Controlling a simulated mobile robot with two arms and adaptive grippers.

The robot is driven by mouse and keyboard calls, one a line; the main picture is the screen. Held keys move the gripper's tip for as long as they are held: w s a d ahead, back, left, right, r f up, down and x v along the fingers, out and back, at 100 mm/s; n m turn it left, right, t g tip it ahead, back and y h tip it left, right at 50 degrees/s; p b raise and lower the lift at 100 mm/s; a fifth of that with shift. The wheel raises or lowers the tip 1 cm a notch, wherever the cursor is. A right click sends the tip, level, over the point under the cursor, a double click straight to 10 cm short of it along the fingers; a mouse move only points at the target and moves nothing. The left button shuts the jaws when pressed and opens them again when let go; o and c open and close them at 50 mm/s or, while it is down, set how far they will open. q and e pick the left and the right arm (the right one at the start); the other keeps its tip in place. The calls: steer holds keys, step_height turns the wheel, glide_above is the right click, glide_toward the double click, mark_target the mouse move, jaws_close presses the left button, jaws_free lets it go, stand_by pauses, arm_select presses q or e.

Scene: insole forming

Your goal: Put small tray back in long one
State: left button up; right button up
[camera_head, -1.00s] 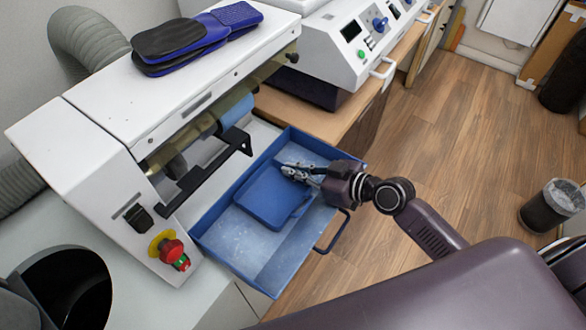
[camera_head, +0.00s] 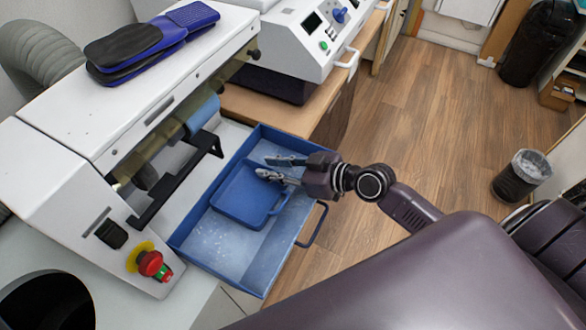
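The small blue tray (camera_head: 240,196) lies inside the long blue tray (camera_head: 233,283), toward its far half. It looks flat or nearly so on the long tray's floor; its far corner is partly hidden by my gripper. The long tray sits at the front of the white machine, with a dark handle on its right side. My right gripper (camera_head: 271,168) is over the small tray's far right edge, its two fingers spread apart with a gap between them. It appears to hold nothing. My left gripper is not in view.
The white machine (camera_head: 92,125) stands left of the long tray, with a red emergency button (camera_head: 152,264) at its near corner. Blue and black insoles (camera_head: 150,45) lie on top. A second white machine (camera_head: 305,35) stands behind. A waste bin (camera_head: 521,176) stands on the open wooden floor at right.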

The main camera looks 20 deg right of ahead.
steer(key=b+v, duration=0.1)
steer(key=v, duration=0.3)
steer(key=b+v, duration=0.1)
steer(key=v, duration=0.4)
steer(key=shift+s+f, duration=0.2)
steer(key=shift+b+v, duration=0.45)
steer(key=shift+v, duration=0.35)
steer(key=shift+w+r, duration=0.1)
steer(key=shift+r, duration=0.05)
